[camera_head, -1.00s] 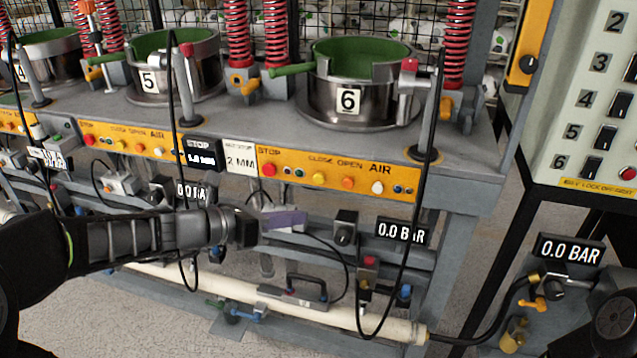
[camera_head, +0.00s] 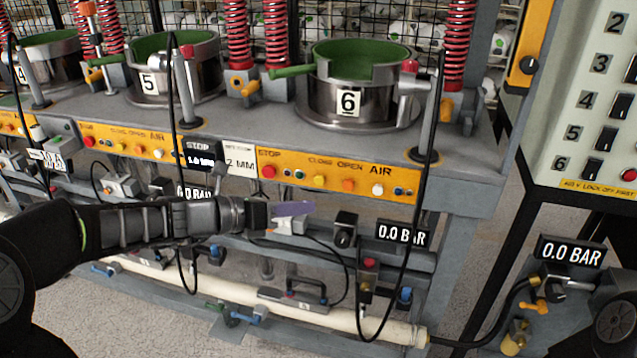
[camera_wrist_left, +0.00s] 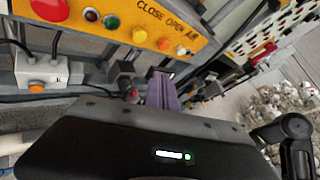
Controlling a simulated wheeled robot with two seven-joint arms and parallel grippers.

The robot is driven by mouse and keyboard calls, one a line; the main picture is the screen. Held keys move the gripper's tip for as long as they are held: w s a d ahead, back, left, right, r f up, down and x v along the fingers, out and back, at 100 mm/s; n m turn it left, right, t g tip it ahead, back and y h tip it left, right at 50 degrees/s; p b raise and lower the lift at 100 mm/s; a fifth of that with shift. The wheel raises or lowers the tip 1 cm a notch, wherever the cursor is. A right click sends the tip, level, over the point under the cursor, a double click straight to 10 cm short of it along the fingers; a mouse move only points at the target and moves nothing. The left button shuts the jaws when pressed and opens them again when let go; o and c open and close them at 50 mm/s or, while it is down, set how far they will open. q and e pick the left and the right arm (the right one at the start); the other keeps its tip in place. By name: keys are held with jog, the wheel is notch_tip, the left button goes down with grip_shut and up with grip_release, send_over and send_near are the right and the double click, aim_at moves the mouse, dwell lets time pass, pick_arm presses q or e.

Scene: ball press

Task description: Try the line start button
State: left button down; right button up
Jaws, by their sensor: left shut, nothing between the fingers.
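The orange panel of station 6 (camera_head: 335,178) carries a red STOP button (camera_head: 269,172), yellow and orange buttons for CLOSE and OPEN, and a white AIR button (camera_head: 378,189). No label reading line start is legible, so I cannot tell which button it is. My left gripper (camera_head: 296,209) is shut and empty, its purple fingers below the panel, apart from its buttons. In the left wrist view the fingers (camera_wrist_left: 162,90) point toward the area under the panel. A white box with a red-orange button (camera_wrist_left: 35,57) shows at left there. My right gripper is out of view.
Ring-shaped mould 6 (camera_head: 348,103) stands above the panel. A 0.0 BAR display (camera_head: 402,232) and a hanging black cable (camera_head: 418,210) are to the right of the gripper. A switch cabinet (camera_head: 570,120) stands at far right. A pale pipe (camera_head: 350,318) runs low along the front.

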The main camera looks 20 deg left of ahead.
aim_at(319, 181)
pick_arm(q)
jog(key=shift+w+p, duration=0.65)
jog(key=shift+w, duration=2.05)
jog(key=shift+r, duration=0.1)
jog(key=shift+w+p, duration=0.35)
jog(key=shift+w, duration=0.05)
jog(key=shift+w+p, duration=0.35)
jog(key=shift+w, duration=0.1)
dwell(0.4)
jog(key=shift+s, duration=0.9)
